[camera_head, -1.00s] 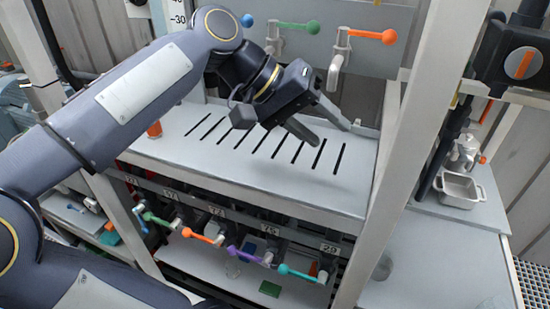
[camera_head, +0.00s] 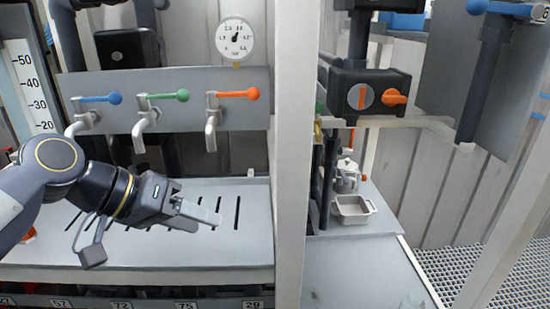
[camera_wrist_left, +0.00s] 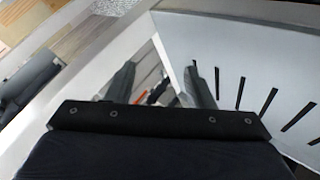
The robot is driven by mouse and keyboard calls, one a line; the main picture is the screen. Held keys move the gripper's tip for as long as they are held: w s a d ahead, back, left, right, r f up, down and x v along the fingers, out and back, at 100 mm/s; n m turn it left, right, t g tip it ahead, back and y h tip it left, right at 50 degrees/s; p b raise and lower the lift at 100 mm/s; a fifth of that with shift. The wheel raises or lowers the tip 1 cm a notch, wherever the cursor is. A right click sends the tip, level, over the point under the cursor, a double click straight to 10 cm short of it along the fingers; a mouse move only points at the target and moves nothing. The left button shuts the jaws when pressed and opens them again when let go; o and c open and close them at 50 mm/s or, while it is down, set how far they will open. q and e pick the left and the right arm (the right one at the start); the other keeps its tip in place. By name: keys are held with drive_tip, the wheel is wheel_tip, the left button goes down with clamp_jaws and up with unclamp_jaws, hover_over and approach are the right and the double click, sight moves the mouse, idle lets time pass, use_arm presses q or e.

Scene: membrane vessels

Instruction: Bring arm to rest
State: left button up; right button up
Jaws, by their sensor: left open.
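My left gripper (camera_head: 200,216) is in the head view, over the slotted light-grey tray surface (camera_head: 256,225) below the taps. Its arm comes in from the left edge, and its fingers point right. The jaws are open and I see nothing between them. In the left wrist view the two fingers (camera_wrist_left: 160,85) are apart, with the slotted surface (camera_wrist_left: 290,75) to their right. Whether the fingers touch the surface cannot be told. My right gripper is not in view.
A blue tap (camera_head: 97,99), a green tap (camera_head: 165,97) and an orange tap (camera_head: 235,95) hang above the surface. A white upright post (camera_head: 294,150) stands just right of it. Beyond are a small metal tray (camera_head: 352,210) and a black valve block (camera_head: 368,95). A gauge (camera_head: 235,39) is above.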

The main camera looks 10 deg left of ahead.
use_arm(q)
drive_tip(key=s+f+y, duration=0.1)
drive_tip(key=s+f, duration=0.2)
drive_tip(key=f, duration=0.3)
drive_tip(key=s+d+f+n+y, duration=0.1)
drive_tip(key=s+f, duration=0.3)
drive_tip(key=f, duration=0.3)
drive_tip(key=s+d+f+y, duration=0.1)
drive_tip(key=s+f, duration=0.2)
drive_tip(key=f, duration=0.3)
drive_tip(key=shift+s+d+f+n+g+y, duration=0.2)
drive_tip(key=shift+s+f+n+g+y, duration=0.05)
drive_tip(key=shift+s+n+g+y, duration=0.15)
